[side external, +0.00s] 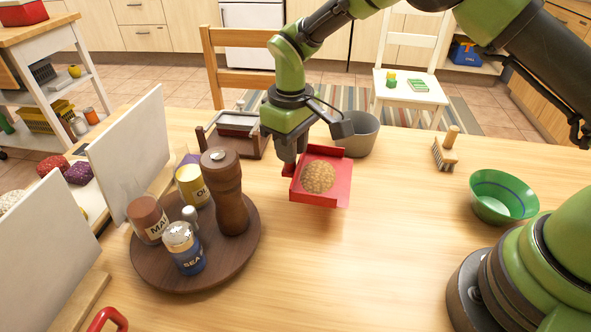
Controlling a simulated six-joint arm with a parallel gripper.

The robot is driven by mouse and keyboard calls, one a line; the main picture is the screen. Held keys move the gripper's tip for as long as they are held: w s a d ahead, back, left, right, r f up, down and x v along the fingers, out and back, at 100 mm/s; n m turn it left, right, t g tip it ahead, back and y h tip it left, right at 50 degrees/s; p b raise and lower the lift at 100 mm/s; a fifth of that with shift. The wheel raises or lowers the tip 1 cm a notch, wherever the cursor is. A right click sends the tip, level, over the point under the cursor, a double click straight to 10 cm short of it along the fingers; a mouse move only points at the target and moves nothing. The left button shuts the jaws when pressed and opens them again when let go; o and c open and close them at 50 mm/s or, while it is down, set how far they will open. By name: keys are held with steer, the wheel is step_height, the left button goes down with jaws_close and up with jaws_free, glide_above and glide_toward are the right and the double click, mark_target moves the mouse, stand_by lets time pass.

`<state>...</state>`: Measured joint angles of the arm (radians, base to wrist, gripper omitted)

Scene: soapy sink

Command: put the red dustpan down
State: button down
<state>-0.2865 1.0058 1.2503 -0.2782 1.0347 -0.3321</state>
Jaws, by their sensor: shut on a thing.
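The red dustpan (340,195) is in the middle of the side external view, above the wooden table. A round, brown, grainy patch (318,177) lies in its pan. My gripper (289,168) is at the left side of the dustpan and shut on it. The fingertips and the dustpan's grip are partly hidden. The dustpan looks raised a little off the table, with a soft shadow below it.
A round wooden tray (160,277) with a brown mill (226,192), jars and shakers stands left of the dustpan. A grey bowl (362,135) is close behind it. A brush (446,150) and green bowl (503,197) are at right. The front middle of the table is clear.

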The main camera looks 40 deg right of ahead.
mark_target(291, 169)
steer(key=shift+f, duration=2.5)
steer(key=shift+f, duration=0.1)
steer(key=c, duration=1)
jaws_free()
step_height(291, 169, up, 12)
steer(key=shift+r, duration=0.25)
